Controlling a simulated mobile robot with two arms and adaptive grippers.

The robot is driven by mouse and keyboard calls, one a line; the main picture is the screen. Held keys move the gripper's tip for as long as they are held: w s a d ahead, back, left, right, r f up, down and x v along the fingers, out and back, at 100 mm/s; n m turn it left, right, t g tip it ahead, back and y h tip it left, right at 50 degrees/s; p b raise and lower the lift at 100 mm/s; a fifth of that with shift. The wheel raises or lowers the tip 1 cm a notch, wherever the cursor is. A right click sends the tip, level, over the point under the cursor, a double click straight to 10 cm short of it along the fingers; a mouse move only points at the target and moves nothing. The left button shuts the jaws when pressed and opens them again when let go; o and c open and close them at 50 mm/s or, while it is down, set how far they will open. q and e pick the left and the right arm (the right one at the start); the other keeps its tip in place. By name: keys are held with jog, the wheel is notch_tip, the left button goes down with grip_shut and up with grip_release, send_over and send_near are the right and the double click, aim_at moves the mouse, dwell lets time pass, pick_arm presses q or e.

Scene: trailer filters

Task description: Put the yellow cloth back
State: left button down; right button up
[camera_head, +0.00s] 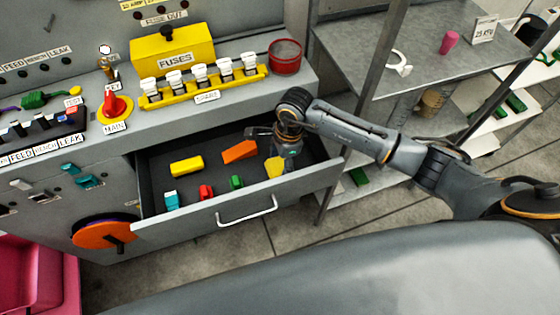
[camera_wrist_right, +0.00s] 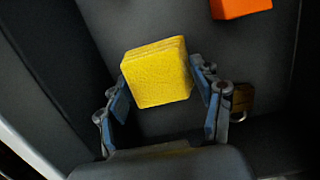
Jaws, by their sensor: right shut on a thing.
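The yellow cloth (camera_wrist_right: 158,74) is a thick, folded, layered pad. In the right wrist view it sits between the blue-padded fingers of my right gripper (camera_wrist_right: 168,98), which is shut on it. In the head view the cloth (camera_head: 274,167) shows beside my right gripper (camera_head: 284,160), at the right end of the open drawer (camera_head: 250,194). The gripper reaches down into the drawer. I cannot tell whether the cloth touches the drawer floor. My left gripper is not in view.
The drawer also holds a yellow block (camera_head: 187,166), an orange block (camera_head: 240,151), a teal-and-white piece (camera_head: 171,200), a red piece (camera_head: 206,192) and a green piece (camera_head: 237,182). The counter above carries a fuse rack (camera_head: 205,88) and a red mesh cup (camera_head: 285,57). Metal shelves (camera_head: 420,45) stand right.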

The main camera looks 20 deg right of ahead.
jog(key=shift+f, duration=0.1)
jog(key=o, duration=1)
jog(key=shift+w+d+r, duration=0.1)
jog(key=shift+r, duration=0.35)
jog(key=r, duration=0.3)
jog(key=d+r+b, duration=0.1)
jog(key=r, duration=0.7)
jog(key=shift+d+r+b, duration=0.1)
jog(key=shift+d+b, duration=0.25)
